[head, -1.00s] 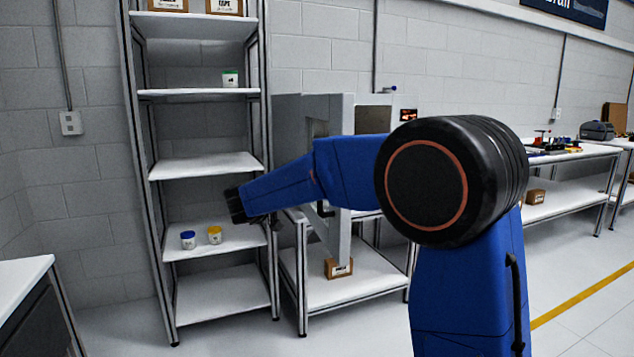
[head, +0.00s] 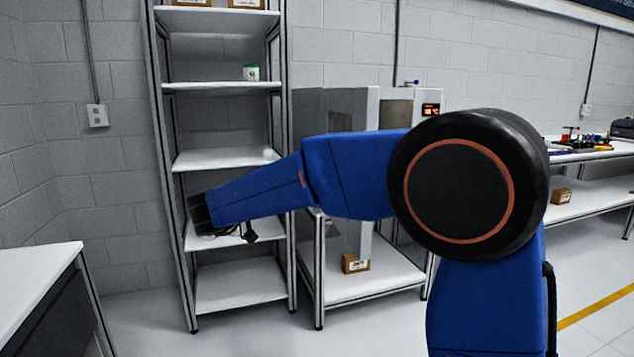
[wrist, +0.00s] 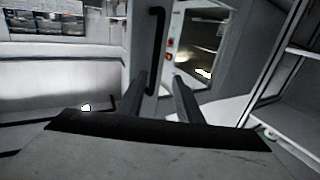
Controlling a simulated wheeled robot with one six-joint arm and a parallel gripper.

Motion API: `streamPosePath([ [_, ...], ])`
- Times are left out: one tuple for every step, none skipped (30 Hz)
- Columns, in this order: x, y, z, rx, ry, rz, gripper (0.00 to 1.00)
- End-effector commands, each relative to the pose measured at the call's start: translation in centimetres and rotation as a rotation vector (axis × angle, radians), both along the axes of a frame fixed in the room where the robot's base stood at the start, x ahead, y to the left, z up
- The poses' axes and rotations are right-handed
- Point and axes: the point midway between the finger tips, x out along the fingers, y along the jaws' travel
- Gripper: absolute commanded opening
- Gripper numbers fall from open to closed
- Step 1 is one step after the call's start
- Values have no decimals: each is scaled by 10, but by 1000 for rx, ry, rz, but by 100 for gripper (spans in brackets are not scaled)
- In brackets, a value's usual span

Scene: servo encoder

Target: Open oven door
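The oven (head: 400,94) stands on a table behind my arm in the head view. Its pale door (head: 366,110), with a window, juts out toward me at an angle, so it appears swung partly open. My arm covers the door's middle. In the wrist view the black vertical handle (wrist: 156,45) is on the door, just ahead of my gripper (wrist: 160,88). My gripper's two fingers are apart, with the handle's lower end showing between their tips. I cannot tell whether they touch it. In the head view the gripper is mostly hidden by my arm's end.
A tall shelf unit (head: 222,86) stands left of the oven, close behind my arm's end. A small cardboard box (head: 355,262) sits on the oven table's lower shelf (head: 395,272). A white-topped counter (head: 35,275) is at lower left. The floor (head: 255,335) in front is clear.

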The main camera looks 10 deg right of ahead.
Motion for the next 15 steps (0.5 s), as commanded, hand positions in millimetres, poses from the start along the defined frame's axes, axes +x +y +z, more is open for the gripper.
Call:
streamPosePath([
  [-4, 8, 0, 0, 0, 3, 32],
  [-6, 11, 0, 1, 1, 3, 32],
  [-9, 16, 0, 1, 1, 2, 32],
  [-11, 19, 0, 1, 1, 2, 32],
  [-12, 21, 0, 1, 1, 2, 32],
  [-14, 24, 0, 1, 1, 2, 32],
  [-15, 26, 0, 1, 1, 2, 32],
  [-16, 27, 0, 1, 0, 1, 32],
  [-18, 29, 0, 1, -1, 1, 32],
  [-18, 30, 0, 1, -1, 1, 32],
  [-19, 30, 0, 0, 0, 1, 32],
  [-19, 31, 0, 1, -1, 0, 32],
  [-19, 31, 0, 0, 0, 0, 32],
  [-19, 31, 0, 0, 0, 0, 32],
  [-19, 31, 0, 0, 0, 0, 32],
])
